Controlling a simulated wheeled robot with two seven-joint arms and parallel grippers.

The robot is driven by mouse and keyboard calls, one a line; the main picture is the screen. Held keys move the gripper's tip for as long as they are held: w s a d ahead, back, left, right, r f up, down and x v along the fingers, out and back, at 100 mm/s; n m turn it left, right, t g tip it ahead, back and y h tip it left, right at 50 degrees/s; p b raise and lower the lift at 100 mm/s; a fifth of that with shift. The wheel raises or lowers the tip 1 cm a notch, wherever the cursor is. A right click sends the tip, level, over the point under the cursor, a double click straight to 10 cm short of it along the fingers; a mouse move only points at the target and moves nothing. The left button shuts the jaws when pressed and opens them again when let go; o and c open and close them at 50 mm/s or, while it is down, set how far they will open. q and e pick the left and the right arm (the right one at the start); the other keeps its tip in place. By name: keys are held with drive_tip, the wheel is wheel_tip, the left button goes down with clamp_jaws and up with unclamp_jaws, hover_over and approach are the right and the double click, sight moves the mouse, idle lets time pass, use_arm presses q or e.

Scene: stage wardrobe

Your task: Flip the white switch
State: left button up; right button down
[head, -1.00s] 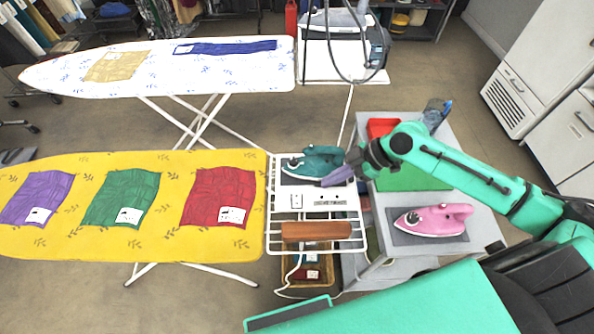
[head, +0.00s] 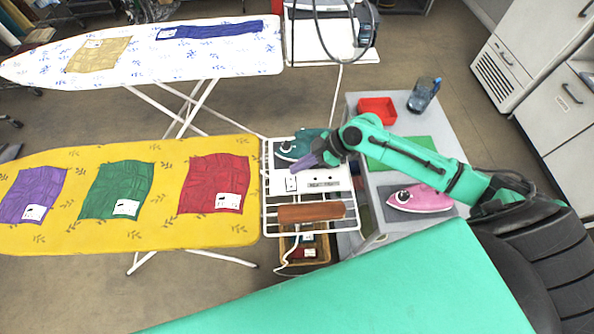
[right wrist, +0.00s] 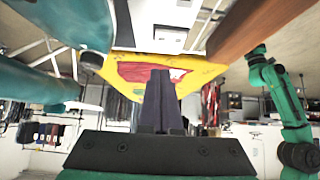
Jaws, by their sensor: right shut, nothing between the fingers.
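The white switch (head: 291,184) is a small plate on the white panel (head: 345,183) of the wire iron rest, at the end of the yellow ironing board. A dark label (head: 323,185) lies to its right. My right gripper (head: 299,168) is shut and empty, its fingertips just above the switch in the head view; I cannot tell whether they touch the panel. In the right wrist view the closed fingers (right wrist: 160,75) point towards the yellow board, with a pale panel part (right wrist: 172,38) beyond. My left gripper is not in view.
A teal iron (head: 298,147) stands right behind the fingers, and a wooden bar (head: 312,212) lies in front of the panel. A pink iron (head: 424,198) and a red tray (head: 377,109) are on the grey cart to the right. Cloths lie on the yellow board (head: 70,160).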

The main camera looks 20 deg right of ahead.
sight(287, 180)
drive_tip(key=f, duration=0.4)
drive_tip(key=shift+w+a+f+p, duration=0.1)
drive_tip(key=shift+a+f+p, duration=0.15)
drive_tip(key=shift+p, duration=0.15)
